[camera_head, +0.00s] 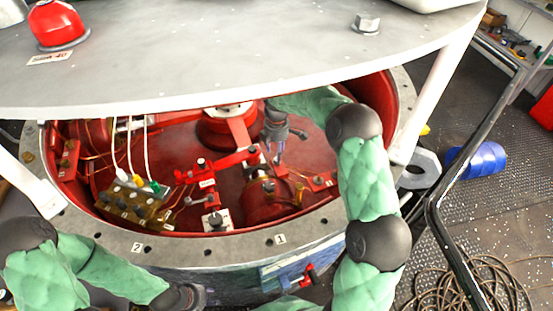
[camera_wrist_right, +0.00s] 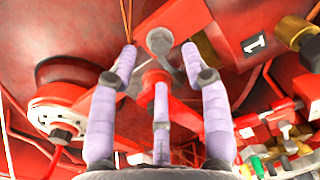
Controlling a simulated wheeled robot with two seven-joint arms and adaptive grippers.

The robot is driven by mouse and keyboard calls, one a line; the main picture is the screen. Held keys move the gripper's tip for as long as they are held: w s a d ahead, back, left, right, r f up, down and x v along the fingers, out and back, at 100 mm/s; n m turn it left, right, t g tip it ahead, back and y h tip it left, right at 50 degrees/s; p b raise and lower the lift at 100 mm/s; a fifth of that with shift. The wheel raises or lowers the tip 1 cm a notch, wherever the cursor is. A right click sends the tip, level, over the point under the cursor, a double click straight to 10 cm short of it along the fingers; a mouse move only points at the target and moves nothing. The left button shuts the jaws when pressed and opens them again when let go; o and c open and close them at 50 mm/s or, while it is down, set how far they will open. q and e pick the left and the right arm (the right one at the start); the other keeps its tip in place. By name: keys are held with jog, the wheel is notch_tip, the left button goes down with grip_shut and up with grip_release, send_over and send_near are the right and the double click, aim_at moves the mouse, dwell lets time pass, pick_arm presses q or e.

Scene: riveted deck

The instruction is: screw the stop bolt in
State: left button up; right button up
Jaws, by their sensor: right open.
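My right gripper (camera_head: 278,155) reaches down inside the red round housing (camera_head: 120,165), fingers pointing at the red parts on its floor. In the right wrist view its lavender fingers (camera_wrist_right: 160,65) are spread apart and empty. A grey round-headed bolt (camera_wrist_right: 160,40), apparently the stop bolt, stands at a red bracket between and beyond the fingertips; I see no contact. I cannot pick this bolt out clearly in the head view. My left gripper (camera_head: 188,296) is low at the left, outside the housing rim; its fingers cannot be made out.
A grey top plate (camera_head: 230,75) overhangs the housing's back. Inside are a brass block with coloured plugs (camera_head: 135,200) and a red lever (camera_head: 235,160). In the wrist view a white disc (camera_wrist_right: 55,112) and a brass fitting (camera_wrist_right: 298,32) flank the bracket. A black rail (camera_head: 440,190) stands right.

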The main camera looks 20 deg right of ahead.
jog(key=shift+f+b, duration=0.6)
jog(key=shift+f, duration=1.45)
grip_shut()
